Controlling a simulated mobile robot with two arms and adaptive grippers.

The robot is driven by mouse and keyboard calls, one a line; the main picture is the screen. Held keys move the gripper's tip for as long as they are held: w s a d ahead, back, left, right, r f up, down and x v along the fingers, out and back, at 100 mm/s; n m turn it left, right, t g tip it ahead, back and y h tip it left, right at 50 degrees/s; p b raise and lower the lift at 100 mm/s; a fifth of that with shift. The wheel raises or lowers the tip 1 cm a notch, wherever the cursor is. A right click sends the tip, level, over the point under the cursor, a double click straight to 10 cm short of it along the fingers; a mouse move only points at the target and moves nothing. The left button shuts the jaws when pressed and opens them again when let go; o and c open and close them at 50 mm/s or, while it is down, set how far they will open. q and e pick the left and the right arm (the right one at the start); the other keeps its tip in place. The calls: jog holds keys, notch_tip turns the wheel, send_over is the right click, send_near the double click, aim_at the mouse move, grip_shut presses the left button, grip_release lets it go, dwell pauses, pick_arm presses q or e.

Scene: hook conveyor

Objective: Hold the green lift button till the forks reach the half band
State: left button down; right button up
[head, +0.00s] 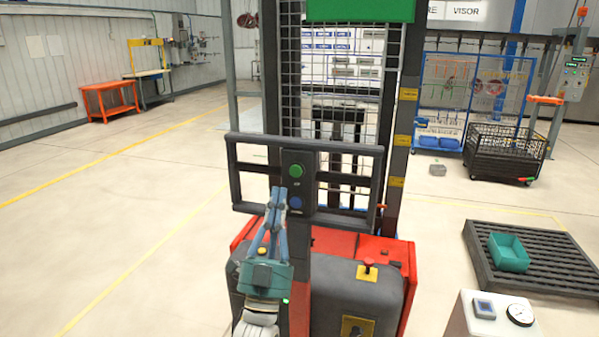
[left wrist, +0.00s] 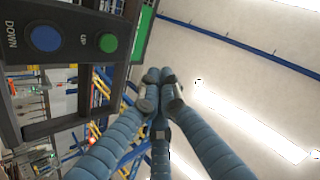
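The green lift button (head: 295,171) sits above a blue button (head: 295,202) on the dark control panel of the red forklift (head: 330,240). In the left wrist view, the green button (left wrist: 108,42) reads UP and the blue one (left wrist: 46,38) reads DOWN. My left gripper (head: 278,193) has its blue fingers drawn together, empty, just left of and below the green button. In the left wrist view its fingertips (left wrist: 155,82) appear apart from the button. Yellow bands (head: 402,140) mark the right mast; their text is unreadable. I cannot make out the forks. My right gripper is not in view.
A dark guard rail (head: 250,138) frames the panel. A dark slatted pallet (head: 540,275) with a teal bin (head: 508,252) lies at right. A white box with a gauge (head: 520,314) stands at front right. The floor at left is clear.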

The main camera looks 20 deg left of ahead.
aim_at(296, 171)
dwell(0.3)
pick_arm(q)
jog(key=shift+w+d+b, duration=0.1)
jog(key=shift+w+b, duration=2.35)
jog(key=shift+w, duration=1.95)
jog(key=shift+w+f+b, duration=0.1)
jog(key=shift+w+b, duration=0.25)
jog(key=shift+b, duration=0.05)
jog(key=shift+w, duration=0.1)
